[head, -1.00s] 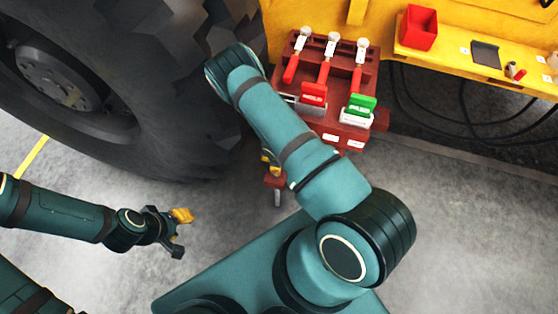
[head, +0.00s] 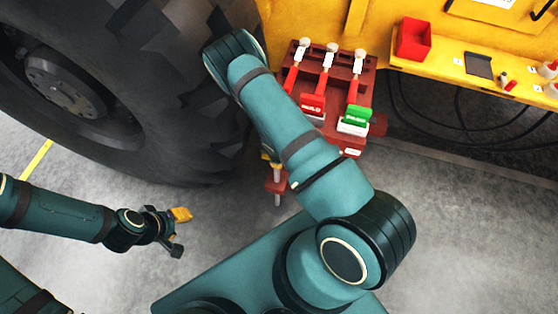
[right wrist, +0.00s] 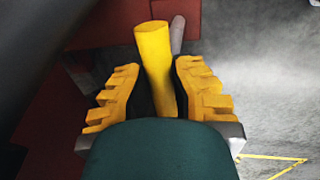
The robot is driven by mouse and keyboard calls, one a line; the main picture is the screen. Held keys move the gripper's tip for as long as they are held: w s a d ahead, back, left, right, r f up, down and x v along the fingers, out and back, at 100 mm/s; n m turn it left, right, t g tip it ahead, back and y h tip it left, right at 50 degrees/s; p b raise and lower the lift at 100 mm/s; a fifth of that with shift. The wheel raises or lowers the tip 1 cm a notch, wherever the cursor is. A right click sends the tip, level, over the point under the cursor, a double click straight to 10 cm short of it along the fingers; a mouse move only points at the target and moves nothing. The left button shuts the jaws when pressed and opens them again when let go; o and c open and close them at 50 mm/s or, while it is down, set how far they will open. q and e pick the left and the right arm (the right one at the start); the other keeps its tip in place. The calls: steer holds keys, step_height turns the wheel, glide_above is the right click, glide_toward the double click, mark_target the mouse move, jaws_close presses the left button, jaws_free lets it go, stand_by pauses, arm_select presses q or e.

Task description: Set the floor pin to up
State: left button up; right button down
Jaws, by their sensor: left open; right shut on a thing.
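In the right wrist view a yellow cylindrical handle (right wrist: 155,60), which I take to be the floor pin's grip, stands between the fingers of my right gripper (right wrist: 155,95). The fingers are shut on it. A grey rod (right wrist: 177,35) shows just behind it. In the head view a grey pin end (head: 277,200) sticks out below a dark red bracket (head: 276,185) near the floor. My right forearm hides most of my right gripper there. My left gripper (head: 180,230) is open and empty at the lower left, away from the pin.
A red lever bank (head: 355,92) with red levers, a red tag and a green tag (head: 356,115) stands beyond my right arm. A large tyre (head: 150,120) is at the left. A yellow ledge (head: 450,70) carries a red bin (head: 413,39). Floor around my left gripper is clear.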

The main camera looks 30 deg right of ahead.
steer(key=c, duration=0.8)
jaws_free()
steer(key=shift+o, duration=0.2)
step_height(320, 180, up, 12)
steer(key=s+a, duration=0.1)
steer(key=shift+s+a, duration=0.25)
steer(key=shift+a, duration=0.1)
steer(key=shift+f, duration=0.1)
